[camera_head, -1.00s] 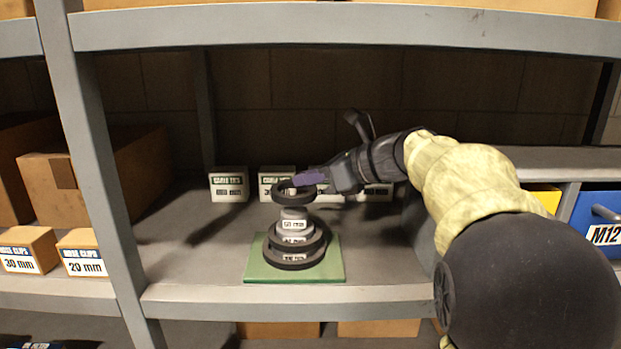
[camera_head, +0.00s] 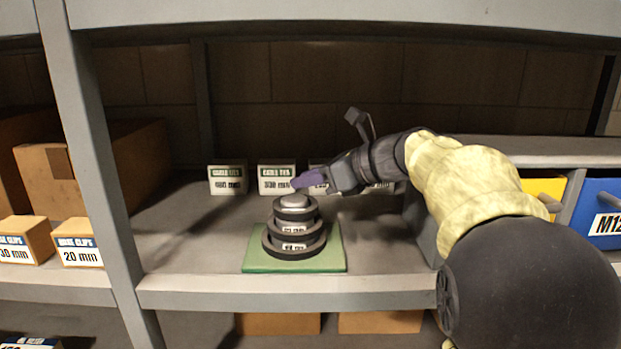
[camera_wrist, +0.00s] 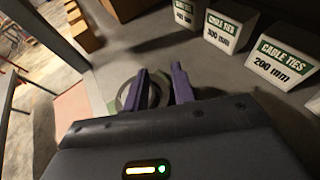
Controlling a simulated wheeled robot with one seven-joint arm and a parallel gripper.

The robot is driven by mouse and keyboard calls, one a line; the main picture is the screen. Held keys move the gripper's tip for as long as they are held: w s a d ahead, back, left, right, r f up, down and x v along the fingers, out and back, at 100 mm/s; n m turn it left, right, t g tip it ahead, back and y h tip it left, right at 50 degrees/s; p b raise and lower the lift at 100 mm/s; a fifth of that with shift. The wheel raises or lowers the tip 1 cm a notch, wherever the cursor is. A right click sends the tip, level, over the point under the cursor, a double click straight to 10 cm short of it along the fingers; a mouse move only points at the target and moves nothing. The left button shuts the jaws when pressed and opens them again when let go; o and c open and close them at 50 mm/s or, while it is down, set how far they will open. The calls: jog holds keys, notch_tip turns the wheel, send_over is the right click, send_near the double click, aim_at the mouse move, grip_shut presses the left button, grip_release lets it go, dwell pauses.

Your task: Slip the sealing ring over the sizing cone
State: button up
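The sizing cone (camera_head: 295,202) is a stepped grey post with labelled tiers, standing upright on a green base plate (camera_head: 330,262). A black sealing ring (camera_head: 295,214) sits around its upper tier, just under the rounded top, and looks about level. Other dark rings lie around the lower tiers. My gripper (camera_head: 297,183) is just above the cone top, coming in from the right, apart from the ring. In the wrist view its two purple fingers (camera_wrist: 160,84) are spread with nothing held between them. Part of a dark ring shows beyond the left finger.
White cable-tie boxes (camera_head: 228,180) stand in a row behind the cone. A grey shelf post (camera_head: 95,170) rises on the left, with hose-clip boxes (camera_head: 78,243) beyond it. Yellow and blue bins (camera_head: 600,205) are at the right. The shelf left of the plate is clear.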

jog(key=shift+o, duration=0.4)
jog(key=shift+r, duration=0.15)
notch_tip(320, 180, up, 10)
jog(key=b, duration=0.1)
dwell(0.3)
dwell(1.0)
